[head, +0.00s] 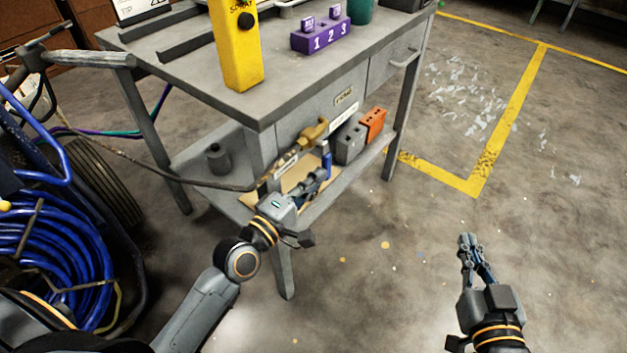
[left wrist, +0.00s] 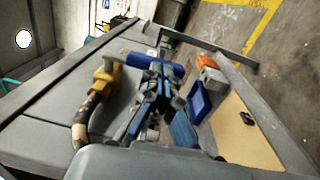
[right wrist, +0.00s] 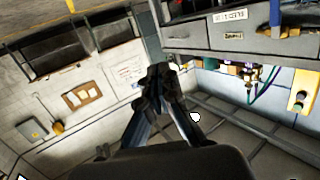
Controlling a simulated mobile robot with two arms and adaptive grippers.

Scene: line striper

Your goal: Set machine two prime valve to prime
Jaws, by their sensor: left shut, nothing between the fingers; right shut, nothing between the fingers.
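A yellow upright box (head: 237,50) with a black knob (head: 245,20) and partly cut-off lettering stands on the grey workbench (head: 290,95). I cannot tell which machine it belongs to, and no lever is clearly marked as machine two's prime valve. That tool shows left of the fingers in the left wrist view (left wrist: 107,78). My right gripper (head: 467,242) is shut and empty over bare floor, right of the bench.
A machine with coiled blue hose (head: 50,255) stands at the left. The lower shelf holds a grey block (head: 350,142) and an orange block (head: 374,124). Floor at the right is open, with yellow lines (head: 515,110).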

